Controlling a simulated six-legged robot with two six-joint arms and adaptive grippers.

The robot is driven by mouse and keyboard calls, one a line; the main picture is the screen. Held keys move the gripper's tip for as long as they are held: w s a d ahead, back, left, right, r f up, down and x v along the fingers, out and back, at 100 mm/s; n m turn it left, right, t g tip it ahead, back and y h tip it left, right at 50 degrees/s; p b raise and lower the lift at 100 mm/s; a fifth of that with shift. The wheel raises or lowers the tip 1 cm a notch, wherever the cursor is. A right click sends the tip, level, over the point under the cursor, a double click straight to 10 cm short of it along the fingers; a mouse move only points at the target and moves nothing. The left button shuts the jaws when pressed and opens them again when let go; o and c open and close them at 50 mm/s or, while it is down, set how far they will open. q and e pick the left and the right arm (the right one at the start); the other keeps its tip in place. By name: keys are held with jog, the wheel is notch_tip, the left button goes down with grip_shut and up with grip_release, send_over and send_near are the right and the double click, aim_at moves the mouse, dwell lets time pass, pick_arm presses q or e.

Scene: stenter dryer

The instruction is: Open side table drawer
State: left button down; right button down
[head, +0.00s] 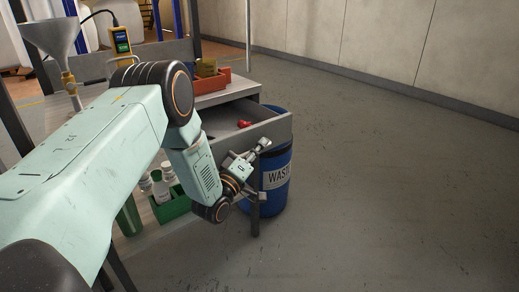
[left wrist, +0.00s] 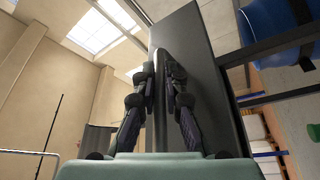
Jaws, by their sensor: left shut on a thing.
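The side table (head: 215,98) stands in the middle left of the head view. Its grey drawer (head: 276,131) is pulled out to the right, its inside showing with a red item (head: 243,124) in it. My left gripper (head: 258,156) is at the drawer's front. In the left wrist view, the gripper (left wrist: 161,78) is shut on the drawer's handle (left wrist: 160,110), a grey bar between the two fingers. The drawer's front panel (left wrist: 204,85) rises behind it. My arm hides part of the table and drawer. My right gripper is not in view.
A blue waste barrel (head: 277,180) stands close behind the drawer front. A red bin (head: 207,84) and a yellow handheld device (head: 120,40) are on the table. A green crate (head: 172,208) with white bottles is below. The floor at right is clear.

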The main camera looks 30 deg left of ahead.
pick_arm(q)
jog(key=c, duration=1.7)
grip_release()
jog(key=v, duration=1.2)
jog(key=s+d+f+m+g, duration=0.3)
jog(key=s+f+g, duration=0.2)
jog(key=f, duration=0.3)
jog(key=s+d+f+m+g, duration=0.25)
jog(key=s+f+g, duration=0.2)
jog(key=f, duration=0.35)
jog(key=s+d+m+g+p, duration=0.1)
jog(key=s+d+g, duration=0.1)
jog(key=s, duration=0.6)
jog(key=s+d+f+m+g+p, duration=0.1)
jog(key=s+d+m+g, duration=0.1)
jog(key=s+g, duration=0.3)
jog(key=s+d+f+m+g+y+p, duration=0.1)
jog(key=s+g, duration=0.3)
jog(key=s, duration=0.7)
jog(key=shift+s+d+m, duration=0.3)
jog(key=shift+d+m, duration=0.2)
jog(key=shift+m, duration=0.15)
